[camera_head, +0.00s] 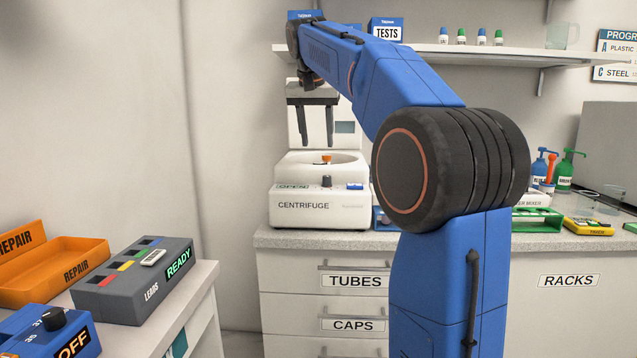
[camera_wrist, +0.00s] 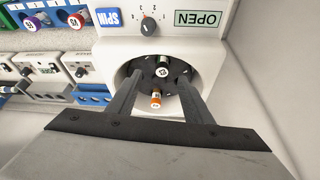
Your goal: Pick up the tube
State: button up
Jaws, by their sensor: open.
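The white centrifuge (camera_head: 320,215) stands on the counter with its lid raised, and its panel reads OPEN. An orange-capped tube (camera_head: 327,158) shows in its bowl; in the wrist view the orange cap (camera_wrist: 155,93) faces me and the tube's body is mostly hidden. A dark round part with a pale top (camera_wrist: 162,71) sits beside it in the bowl; I cannot tell whether it is another tube. My gripper (camera_head: 317,142) hangs over the bowl with its fingers apart, pointing down. In the wrist view, my gripper (camera_wrist: 159,80) has the orange cap between its fingers' lines, with nothing held.
A wall shelf (camera_head: 470,55) with a TESTS box (camera_head: 386,29) and small bottles runs close behind my arm. The centrifuge's knob (camera_wrist: 149,26) and blue SPIN button (camera_wrist: 109,17) are near the bowl. Several devices and capped bottles stand beside the centrifuge.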

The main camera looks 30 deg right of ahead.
aim_at(319, 163)
jog(key=x, duration=0.4)
jog(key=w+x, duration=0.1)
jog(key=x, duration=0.4)
jog(key=shift+d+r, duration=0.1)
jog(key=shift+r, duration=0.1)
jog(key=shift+w+d+f, duration=0.15)
jog(key=shift+w+f, duration=0.05)
jog(key=shift+f, duration=0.3)
grip_shut()
jog(key=shift+r, duration=0.15)
